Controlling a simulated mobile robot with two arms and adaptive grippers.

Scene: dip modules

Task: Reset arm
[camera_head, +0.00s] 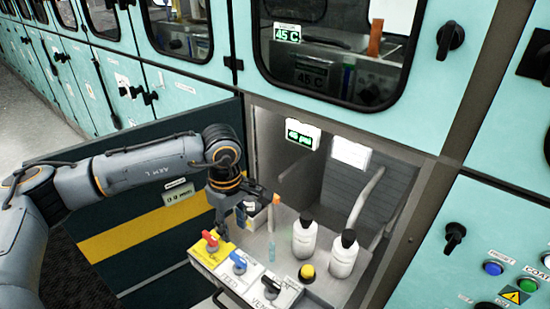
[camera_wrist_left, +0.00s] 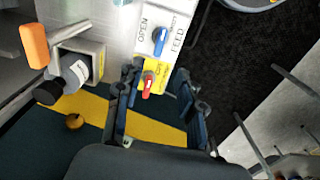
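My left arm reaches in from the left in the head view, and its gripper (camera_head: 230,222) hangs pointing down beside the valve panel. In the left wrist view the two fingers (camera_wrist_left: 158,80) stand apart with nothing held between them. A red valve handle (camera_head: 210,238) on a yellow plate sits just below the gripper; it also shows between the fingers in the left wrist view (camera_wrist_left: 149,80). I cannot tell the exact gap between fingers and handle. A blue handle (camera_head: 238,261) on a white plate is beside it. My right gripper is not in view.
Two white bottles with black caps (camera_head: 304,238) (camera_head: 343,257) stand on the shelf near a yellow knob (camera_head: 307,272). An open dark door with a yellow stripe (camera_head: 125,239) is beneath my arm. Teal cabinets surround the opening.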

